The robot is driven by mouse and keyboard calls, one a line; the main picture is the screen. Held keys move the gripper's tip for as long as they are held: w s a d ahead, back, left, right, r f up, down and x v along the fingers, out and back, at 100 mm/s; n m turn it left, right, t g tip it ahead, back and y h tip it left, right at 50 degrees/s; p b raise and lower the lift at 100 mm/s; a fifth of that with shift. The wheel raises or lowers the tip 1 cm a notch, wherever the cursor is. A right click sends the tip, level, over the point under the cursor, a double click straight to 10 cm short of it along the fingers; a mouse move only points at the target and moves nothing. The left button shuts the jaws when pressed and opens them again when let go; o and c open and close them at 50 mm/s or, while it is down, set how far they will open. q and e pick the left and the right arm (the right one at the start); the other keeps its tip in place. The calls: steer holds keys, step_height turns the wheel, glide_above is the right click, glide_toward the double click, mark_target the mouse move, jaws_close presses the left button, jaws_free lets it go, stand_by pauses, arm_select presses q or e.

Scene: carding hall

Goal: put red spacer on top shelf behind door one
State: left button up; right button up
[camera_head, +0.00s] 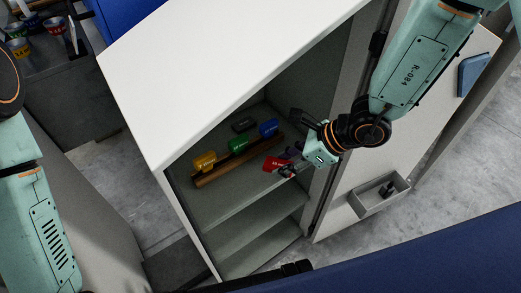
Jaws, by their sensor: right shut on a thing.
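My right gripper (288,167) reaches from the upper right into the open cabinet. It is shut on the red spacer (271,163). The spacer is at the top shelf (222,208), just right of a brown wooden bar; I cannot tell whether it touches the shelf. The cabinet door (345,212) stands open on the right. Its number does not show. My left arm runs along the left edge, and its gripper is out of view.
Behind the wooden bar (215,174) stand a yellow piece (204,161), a green piece (240,144), a blue piece (268,128) and a dark piece (243,125). Lower shelves (255,228) look empty. A grey bin (375,196) is on the door. Coloured cups (19,47) stand upper left.

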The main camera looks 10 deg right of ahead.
mark_target(251, 175)
steer(key=w+a+b, duration=0.1)
steer(key=w+a+n+b, duration=0.1)
steer(key=w+a, duration=0.1)
steer(key=w+a+f+n+g+b, duration=0.1)
steer(key=a+b, duration=0.1)
steer(key=shift+w, duration=0.25)
steer(key=shift+w+f+b, duration=0.1)
steer(key=shift+f+b, duration=2.15)
steer(key=shift+f, duration=0.5)
steer(key=shift+f+b, duration=0.55)
steer(key=shift+f, duration=0.05)
steer(key=o, duration=1.2)
steer(key=shift+o, duration=0.2)
steer(key=shift+d+r, duration=0.1)
